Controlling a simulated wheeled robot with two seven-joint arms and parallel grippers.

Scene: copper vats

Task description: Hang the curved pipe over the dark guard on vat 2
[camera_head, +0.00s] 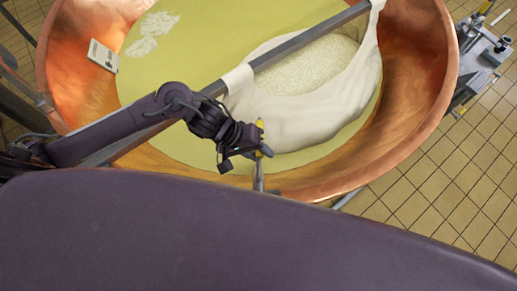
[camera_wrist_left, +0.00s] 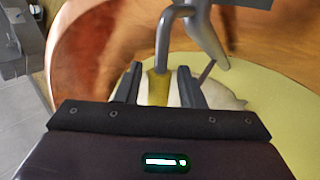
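The curved pipe is a grey metal tube with a yellow sleeve (camera_wrist_left: 158,88) and a bend at its top (camera_wrist_left: 178,12) in the left wrist view. I cannot make out the dark guard for certain. My right gripper is not in view.
A grey beam (camera_head: 310,36) crosses the vat and carries a white cloth (camera_head: 315,118) with curd. Yellowish liquid (camera_head: 185,65) fills the vat. A small white plate (camera_head: 103,56) is at the left wall. Metal fittings (camera_head: 478,60) stand at the right, above tiled floor (camera_head: 440,180).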

